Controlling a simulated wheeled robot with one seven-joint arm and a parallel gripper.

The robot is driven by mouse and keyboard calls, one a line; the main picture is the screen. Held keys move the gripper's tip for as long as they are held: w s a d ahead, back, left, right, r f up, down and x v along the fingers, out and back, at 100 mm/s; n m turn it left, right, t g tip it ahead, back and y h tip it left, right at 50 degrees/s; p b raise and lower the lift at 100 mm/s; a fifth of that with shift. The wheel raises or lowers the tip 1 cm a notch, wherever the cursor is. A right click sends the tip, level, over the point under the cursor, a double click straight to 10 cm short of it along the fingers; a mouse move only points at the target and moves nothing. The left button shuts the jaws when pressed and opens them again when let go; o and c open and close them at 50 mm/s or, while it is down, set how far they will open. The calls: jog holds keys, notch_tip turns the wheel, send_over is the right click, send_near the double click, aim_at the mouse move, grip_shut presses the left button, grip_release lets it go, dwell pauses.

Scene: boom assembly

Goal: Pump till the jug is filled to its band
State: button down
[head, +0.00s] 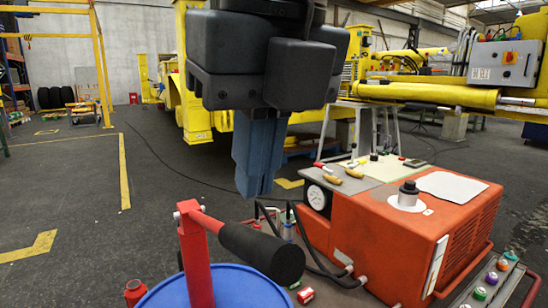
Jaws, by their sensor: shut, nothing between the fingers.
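A red hand pump (196,262) stands on a blue drum (225,288) at the bottom of the head view. Its lever reaches right and toward me, ending in a thick black grip (262,252). My gripper (254,190) hangs down in the upper middle, with its blue-grey fingers shut together and empty. In the picture, the fingertips are above the black grip and apart from it. I cannot make out the jug, its band or any fill level in this view.
A red-orange machine (385,245) with a gauge (316,197) and tools on top stands right of the pump. Black hoses (318,262) run beside it. Several coloured caps (492,278) lie at the lower right. Open floor (70,200) is on the left.

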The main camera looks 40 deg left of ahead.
jog(key=s+d+f+b+x, duration=0.1)
jog(key=d+b+x, duration=0.1)
jog(key=b+x, duration=0.65)
jog(key=s+d+b+x, duration=0.1)
jog(key=d+b+x, duration=0.1)
jog(key=b+x, duration=0.65)
jog(key=r+p, duration=0.4)
jog(key=r, duration=0.2)
jog(key=r+p, duration=0.5)
jog(key=r, duration=0.1)
jog(key=r+p, duration=0.4)
jog(key=r, duration=0.2)
jog(key=shift+w+r+p, duration=0.25)
jog(key=shift+p, duration=0.15)
jog(key=s+d+f+b+x, duration=0.1)
jog(key=d+b+x, duration=0.1)
jog(key=b+x, duration=0.7)
jog(key=s+d+b+x, duration=0.1)
jog(key=d+b+x, duration=0.1)
jog(key=b+x, duration=0.65)
jog(key=r+p, duration=0.5)
jog(key=r, duration=0.1)
jog(key=r+p, duration=0.5)
jog(key=r, duration=0.1)
jog(key=r+p, duration=0.5)
jog(key=r, duration=0.1)
jog(key=shift+w+r+p, duration=0.25)
jog(key=shift+w+p, duration=0.05)
jog(key=shift+p, duration=0.05)
jog(key=shift+f, duration=0.15)
